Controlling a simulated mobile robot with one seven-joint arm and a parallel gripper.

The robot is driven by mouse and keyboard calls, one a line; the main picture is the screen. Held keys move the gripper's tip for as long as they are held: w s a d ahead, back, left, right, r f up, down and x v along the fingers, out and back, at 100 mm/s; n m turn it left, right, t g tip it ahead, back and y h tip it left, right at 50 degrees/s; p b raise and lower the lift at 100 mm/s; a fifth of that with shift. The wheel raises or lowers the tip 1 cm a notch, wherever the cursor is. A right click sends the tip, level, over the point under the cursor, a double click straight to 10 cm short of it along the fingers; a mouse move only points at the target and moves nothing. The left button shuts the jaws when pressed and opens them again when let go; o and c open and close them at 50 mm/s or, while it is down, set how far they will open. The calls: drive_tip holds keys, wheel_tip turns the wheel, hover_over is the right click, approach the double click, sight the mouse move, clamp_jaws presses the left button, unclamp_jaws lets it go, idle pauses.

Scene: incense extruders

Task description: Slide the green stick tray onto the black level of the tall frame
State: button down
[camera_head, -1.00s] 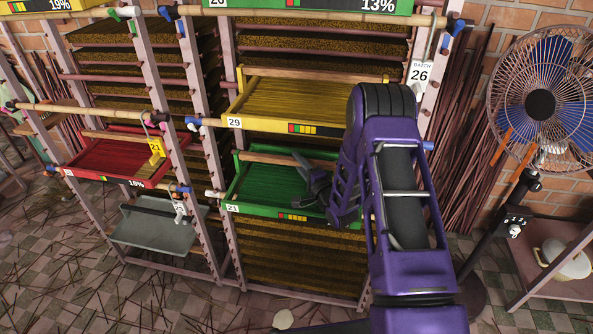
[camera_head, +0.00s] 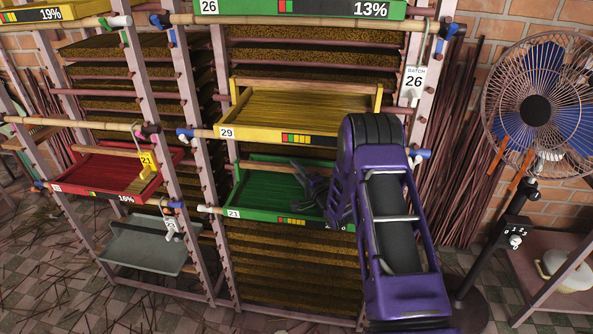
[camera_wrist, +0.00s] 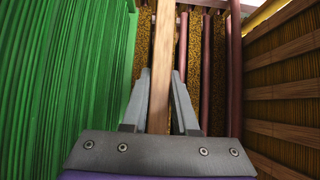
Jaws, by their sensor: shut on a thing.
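The green stick tray (camera_head: 262,215), labelled 21, is at the tall frame (camera_head: 188,75), below the yellow tray. Its green sticks also fill the left of the wrist view (camera_wrist: 60,80). My gripper (camera_head: 303,188) reaches over the tray's right part. In the wrist view my gripper (camera_wrist: 158,100) is shut on the tray's wooden bar (camera_wrist: 161,55), a finger on each side. My arm hides the tray's right end. I cannot make out which level is black.
The yellow tray (camera_head: 270,136), labelled 29, is close above the green one. A red tray (camera_head: 95,192) and grey tray (camera_head: 150,262) are at the left frame. A fan (camera_head: 535,110) stands at the right. Bamboo poles (camera_head: 95,125) cross the frames.

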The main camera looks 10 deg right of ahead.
drive_tip(key=shift+r, duration=0.15)
drive_tip(key=shift+c, duration=1.4)
unclamp_jaws()
drive_tip(key=shift+s+a+p, duration=0.25)
drive_tip(key=shift+s+a, duration=0.4)
drive_tip(key=shift+s, duration=1.45)
drive_tip(key=shift+s+a+p, duration=0.3)
drive_tip(key=shift+s+a, duration=0.4)
drive_tip(key=shift+s, duration=1.35)
drive_tip(key=shift+s+a+p, duration=0.25)
drive_tip(key=shift+s+a, duration=0.4)
drive_tip(key=shift+s, duration=1.45)
